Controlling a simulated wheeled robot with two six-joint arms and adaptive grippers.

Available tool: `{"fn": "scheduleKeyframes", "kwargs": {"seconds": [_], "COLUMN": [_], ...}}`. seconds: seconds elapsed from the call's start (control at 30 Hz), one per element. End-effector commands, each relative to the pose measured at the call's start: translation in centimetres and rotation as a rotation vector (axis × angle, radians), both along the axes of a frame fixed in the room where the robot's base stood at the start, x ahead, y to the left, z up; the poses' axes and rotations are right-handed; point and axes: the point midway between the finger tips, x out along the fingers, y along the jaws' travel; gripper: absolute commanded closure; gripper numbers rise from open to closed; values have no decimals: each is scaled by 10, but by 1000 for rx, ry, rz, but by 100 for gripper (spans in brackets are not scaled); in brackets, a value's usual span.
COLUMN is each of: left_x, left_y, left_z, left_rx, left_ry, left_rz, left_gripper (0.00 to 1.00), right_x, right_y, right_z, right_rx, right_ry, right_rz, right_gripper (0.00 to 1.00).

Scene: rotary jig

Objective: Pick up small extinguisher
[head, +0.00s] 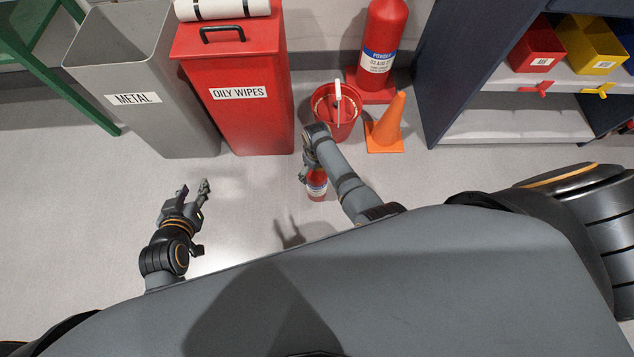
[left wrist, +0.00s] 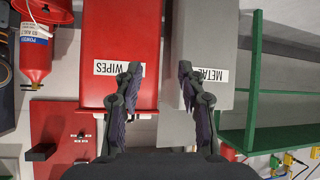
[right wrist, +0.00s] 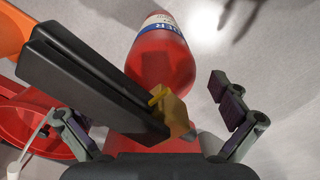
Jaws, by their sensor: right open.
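The small extinguisher (head: 317,188) is red with a white and blue label and is on the floor below my right forearm. In the right wrist view its red body (right wrist: 160,62), black handle (right wrist: 85,75) and yellow pin piece (right wrist: 170,110) lie between the fingers. My right gripper (head: 307,171) is open around the extinguisher's top, its fingers (right wrist: 150,98) apart on either side. The handle partly hides one finger; contact cannot be told. My left gripper (head: 194,188) is open and empty over bare floor; its spread fingers show in the left wrist view (left wrist: 160,82).
A red bucket (head: 323,98), an orange cone (head: 387,130) and a large extinguisher (head: 386,30) stand beyond my right gripper. A red oily-wipes bin (head: 255,125) and grey metal bin (head: 180,130) stand behind. A dark shelf (head: 455,90) is right. Floor at left is clear.

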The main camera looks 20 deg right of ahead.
Motion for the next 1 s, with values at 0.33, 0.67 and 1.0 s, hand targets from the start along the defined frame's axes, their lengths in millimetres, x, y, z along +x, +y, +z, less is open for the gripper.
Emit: {"fn": "scheduleKeyframes", "kwargs": {"seconds": [0.33,0.67,1.0], "left_x": [47,67,67], "left_y": [5,7,7], "left_z": [75,157,207], "left_rx": [11,18,19], "left_ry": [-338,-669,-866], "left_rz": [19,29,33], "left_gripper": [60,60,60], "right_x": [0,-1,-1], "right_y": [0,0,0], "right_z": [-9,-16,-20], "right_rx": [0,0,1], "right_ry": [0,1,1], "right_rz": [0,0,-1], "right_gripper": [1,1,1]}}
